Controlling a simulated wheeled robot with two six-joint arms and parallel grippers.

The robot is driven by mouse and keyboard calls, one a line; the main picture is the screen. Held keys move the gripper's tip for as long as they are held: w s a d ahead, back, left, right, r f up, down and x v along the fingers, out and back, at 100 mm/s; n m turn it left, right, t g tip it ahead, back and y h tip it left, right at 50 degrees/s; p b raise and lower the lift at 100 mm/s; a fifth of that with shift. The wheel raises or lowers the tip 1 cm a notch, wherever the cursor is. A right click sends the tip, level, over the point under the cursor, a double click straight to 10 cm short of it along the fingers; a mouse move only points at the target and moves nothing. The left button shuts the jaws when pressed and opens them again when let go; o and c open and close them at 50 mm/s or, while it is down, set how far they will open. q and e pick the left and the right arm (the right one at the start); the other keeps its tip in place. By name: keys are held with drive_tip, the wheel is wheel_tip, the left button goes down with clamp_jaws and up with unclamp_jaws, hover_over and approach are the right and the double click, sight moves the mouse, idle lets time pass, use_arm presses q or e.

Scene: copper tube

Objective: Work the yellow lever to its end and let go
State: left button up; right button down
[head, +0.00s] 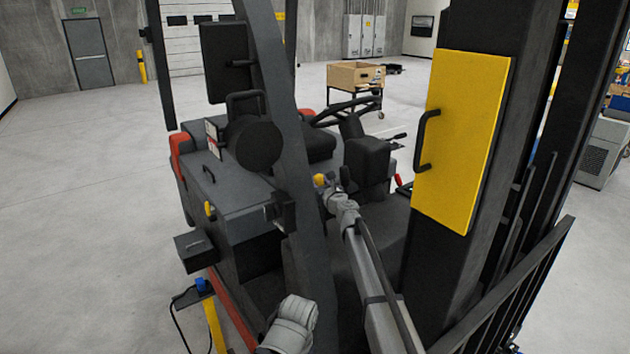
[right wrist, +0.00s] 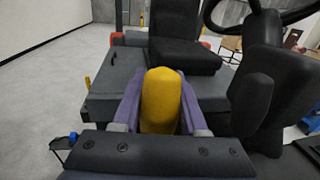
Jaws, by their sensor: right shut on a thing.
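The yellow lever knob (head: 319,180) is inside the forklift cab, near the seat and steering wheel. My right gripper (head: 326,188) reaches it from the front. In the right wrist view, the rounded yellow knob (right wrist: 161,100) sits upright between the two purple fingers of the right gripper (right wrist: 160,112), which is shut on it. The lever's lower part is hidden by the gripper. My left gripper does not show.
The steering wheel (head: 345,108) and black console (head: 367,160) are close to the right of the gripper. A dark cab pillar (head: 283,110) stands left of my arm. The mast with its yellow panel (head: 463,140) rises at the right. Open floor (head: 80,200) lies left.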

sight(323, 181)
idle(0.3)
drive_tip(key=shift+s+d+b, duration=0.25)
drive_tip(key=shift+s+b, duration=0.2)
drive_tip(key=shift+b, duration=0.1)
drive_tip(key=shift+s+d+r+m+t+y+b, duration=0.15)
drive_tip(key=shift+s+d+t+y+b, duration=0.1)
drive_tip(key=shift+s+d+t+b, duration=0.25)
drive_tip(key=shift+s+d+r+m+t+y+b, duration=0.15)
drive_tip(key=shift+s+d+t+y+b, duration=0.15)
drive_tip(key=shift+s+t+b, duration=0.3)
drive_tip(key=shift+s+d+r+b, duration=0.3)
drive_tip(key=shift+s+d+b, duration=0.15)
drive_tip(key=shift+s+b, duration=0.15)
drive_tip(key=shift+c, duration=2.2)
unclamp_jaws()
